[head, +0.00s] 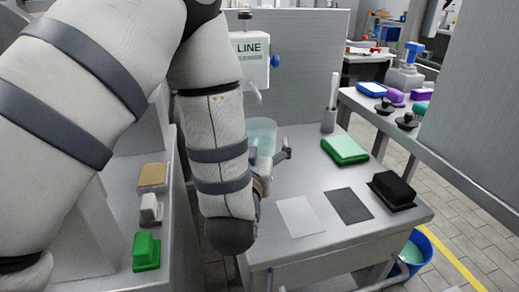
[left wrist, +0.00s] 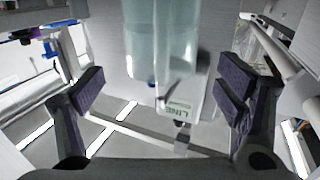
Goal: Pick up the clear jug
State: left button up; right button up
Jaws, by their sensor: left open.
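The clear jug (head: 262,132) is pale blue-green and see-through. In the head view it stands on the steel table behind my left arm, which hides part of it. In the left wrist view the jug (left wrist: 160,40) reaches down from the top edge, roughly centred ahead of the gap between my fingers. My left gripper (left wrist: 160,97) is open, with dark pads wide apart on both sides and nothing held. In the head view my left gripper (head: 280,156) is partly hidden by its arm, close beside the jug. My right gripper is in neither view.
A white dispenser marked LINE (head: 250,48) hangs on the wall by the jug. A grey holder (head: 328,121), green block (head: 345,149), white sheet (head: 299,216), dark sheet (head: 349,206) and black block (head: 393,189) occupy the table. A blue bucket (head: 424,248) stands below right.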

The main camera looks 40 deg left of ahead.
aim_at(262, 119)
pick_arm(q)
jog(key=x, duration=0.4)
jog(key=shift+w+a+r, duration=0.15)
jog(key=shift+w+a, duration=0.1)
jog(key=shift+w, duration=0.05)
jog(key=c, duration=2)
jog(key=shift+o, duration=0.2)
jog(key=shift+r, duration=0.15)
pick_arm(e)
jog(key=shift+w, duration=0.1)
pick_arm(q)
jog(key=r+p+v, duration=0.3)
jog(key=p+v, duration=0.3)
jog(key=v, duration=1.2)
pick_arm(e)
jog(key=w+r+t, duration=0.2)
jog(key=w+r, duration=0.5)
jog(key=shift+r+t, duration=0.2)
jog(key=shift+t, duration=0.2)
pick_arm(q)
jog(key=shift+r, duration=0.1)
